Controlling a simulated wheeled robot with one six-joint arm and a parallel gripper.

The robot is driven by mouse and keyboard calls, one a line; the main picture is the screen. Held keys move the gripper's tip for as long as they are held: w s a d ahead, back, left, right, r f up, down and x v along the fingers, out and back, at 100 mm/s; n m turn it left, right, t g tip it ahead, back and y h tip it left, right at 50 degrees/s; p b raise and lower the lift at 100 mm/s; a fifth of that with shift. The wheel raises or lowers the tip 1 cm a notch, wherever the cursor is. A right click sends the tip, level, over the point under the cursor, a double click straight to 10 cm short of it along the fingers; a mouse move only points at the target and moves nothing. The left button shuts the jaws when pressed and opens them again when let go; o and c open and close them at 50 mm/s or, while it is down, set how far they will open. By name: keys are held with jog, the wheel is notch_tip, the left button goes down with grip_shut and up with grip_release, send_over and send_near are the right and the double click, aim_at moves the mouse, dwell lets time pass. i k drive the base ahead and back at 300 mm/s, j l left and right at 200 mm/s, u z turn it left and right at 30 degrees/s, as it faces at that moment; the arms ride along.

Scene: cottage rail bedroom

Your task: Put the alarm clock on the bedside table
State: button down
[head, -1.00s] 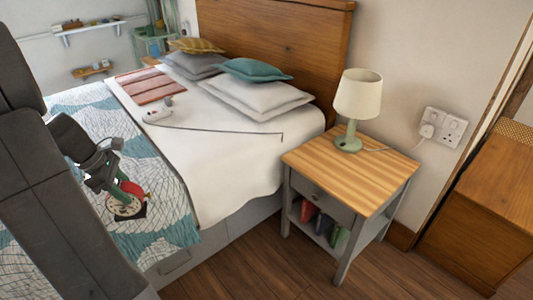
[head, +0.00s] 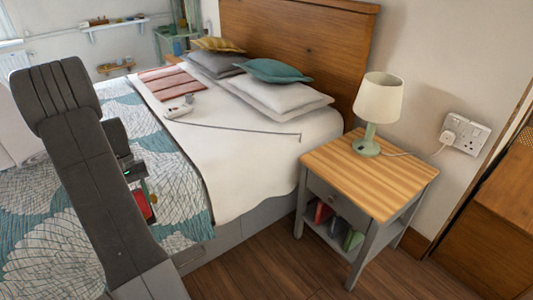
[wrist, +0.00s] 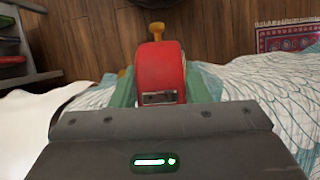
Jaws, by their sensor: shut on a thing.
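The red alarm clock (wrist: 160,72) is between the green fingers of my gripper (wrist: 158,88) in the wrist view, with a yellow-brown knob at its far end. My gripper is shut on it. In the head view a red part of the clock (head: 140,204) shows beside my arm, over the patterned quilt; most of the gripper is hidden behind my arm. The bedside table (head: 360,185) stands to the right of the bed, with a striped wooden top, a drawer and a lower shelf.
A lamp (head: 378,112) stands at the back of the tabletop, its cord running to a wall socket (head: 463,136). The front of the top is clear. The bed (head: 235,175) lies between my arm and the table. A wooden cabinet (head: 500,220) stands at right.

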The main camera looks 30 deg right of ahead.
aim_at(362, 178)
jog(key=z, duration=1.35)
